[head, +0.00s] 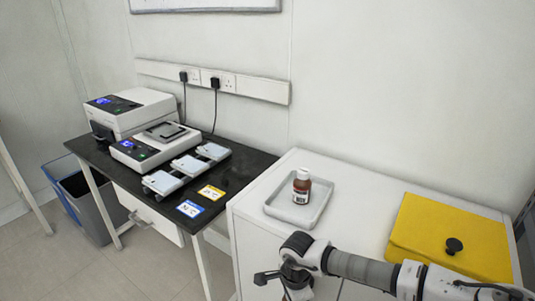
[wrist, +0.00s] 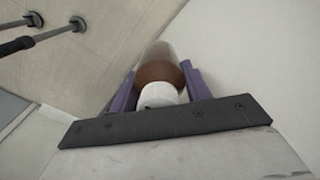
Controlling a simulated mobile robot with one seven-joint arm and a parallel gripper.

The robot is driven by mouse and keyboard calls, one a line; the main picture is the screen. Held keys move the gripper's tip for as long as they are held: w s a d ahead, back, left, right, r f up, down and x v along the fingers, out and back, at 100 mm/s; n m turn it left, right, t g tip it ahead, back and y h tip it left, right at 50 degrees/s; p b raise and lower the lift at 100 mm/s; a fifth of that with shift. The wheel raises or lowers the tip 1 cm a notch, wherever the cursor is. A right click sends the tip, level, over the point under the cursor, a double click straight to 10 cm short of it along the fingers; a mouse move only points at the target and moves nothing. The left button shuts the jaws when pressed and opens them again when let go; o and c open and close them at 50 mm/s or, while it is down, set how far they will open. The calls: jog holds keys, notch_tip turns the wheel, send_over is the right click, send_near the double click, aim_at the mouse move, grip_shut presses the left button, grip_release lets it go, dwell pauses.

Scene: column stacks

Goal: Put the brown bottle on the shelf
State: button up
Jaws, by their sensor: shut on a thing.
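My gripper (wrist: 160,82) is shut on a brown bottle (wrist: 158,72) with a white cap, held between its two purple fingers in the wrist view. In the head view my gripper (head: 283,283) is at the bottom edge, in front of the white cabinet, and only a small part of the held bottle (head: 299,294) shows below it. I cannot make out a shelf for certain.
The white cabinet top (head: 345,203) also bears a yellow case (head: 450,228) with a black knob. To its left a black bench (head: 236,166) holds instruments (head: 155,145), pale blocks (head: 188,166) and yellow and blue labels. Bins (head: 90,200) stand on the floor at left.

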jog(key=w+a+f+n, duration=0.1)
jog(key=a+f+n, duration=0.2)
jog(key=f+n, duration=0.4)
jog(key=w+a+f+n, duration=0.2)
jog(key=f+n, duration=0.5)
jog(key=f, duration=0.6)
jog(key=shift+w+a, duration=0.2)
jog(key=shift+a, duration=0.6)
jog(key=shift+r, duration=0.1)
